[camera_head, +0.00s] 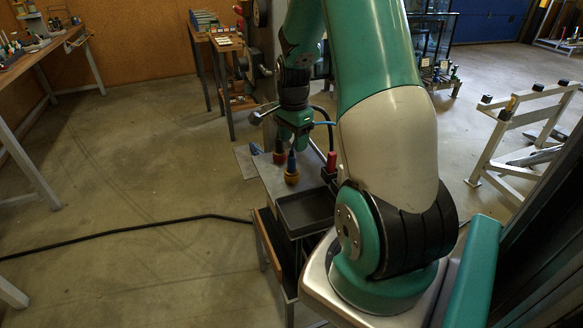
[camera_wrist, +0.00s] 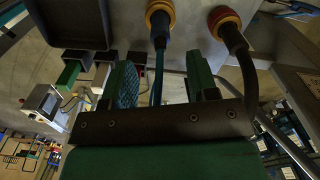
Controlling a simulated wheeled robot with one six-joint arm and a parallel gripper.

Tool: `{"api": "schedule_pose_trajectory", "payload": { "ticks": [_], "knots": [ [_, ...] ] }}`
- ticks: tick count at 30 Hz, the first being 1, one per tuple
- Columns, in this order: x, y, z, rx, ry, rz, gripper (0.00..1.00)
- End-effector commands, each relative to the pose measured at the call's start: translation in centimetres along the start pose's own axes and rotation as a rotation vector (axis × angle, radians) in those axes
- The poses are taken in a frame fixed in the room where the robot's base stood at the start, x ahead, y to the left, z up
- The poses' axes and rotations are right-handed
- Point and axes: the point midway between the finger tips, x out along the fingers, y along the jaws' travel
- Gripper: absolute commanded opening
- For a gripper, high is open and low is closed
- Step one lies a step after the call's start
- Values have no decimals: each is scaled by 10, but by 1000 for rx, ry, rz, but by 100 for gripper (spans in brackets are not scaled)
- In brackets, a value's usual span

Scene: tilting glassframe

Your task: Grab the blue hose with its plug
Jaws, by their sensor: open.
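The blue hose's plug (camera_head: 291,177) stands upright on the small metal table; it has a yellow-orange base and a blue upper part. My gripper (camera_head: 296,138) is just above it, pointing down. In the wrist view, the plug's yellow-orange collar (camera_wrist: 160,14) is at the top middle, and the blue hose (camera_wrist: 157,75) runs from it down between my two green fingers. The fingers are open, with a gap visible on both sides of the hose. The hose's lower part is hidden behind the gripper body.
A second plug with a red collar (camera_wrist: 224,20) and dark hose stands close to the right in the wrist view. A dark tray (camera_head: 306,210) lies at the table's near end. A red-topped item (camera_head: 331,162) stands at the table's right. Open floor lies left.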

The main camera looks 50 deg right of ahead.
Motion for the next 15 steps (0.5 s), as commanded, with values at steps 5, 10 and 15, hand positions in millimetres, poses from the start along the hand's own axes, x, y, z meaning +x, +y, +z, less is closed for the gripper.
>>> {"api": "schedule_pose_trajectory", "payload": {
  "ticks": [5,10,15],
  "knots": [
    [23,0,0,-2,-1,0,54],
    [34,0,2,-2,-1,1,54],
    [61,-1,6,-2,-2,3,54]
  ]
}}
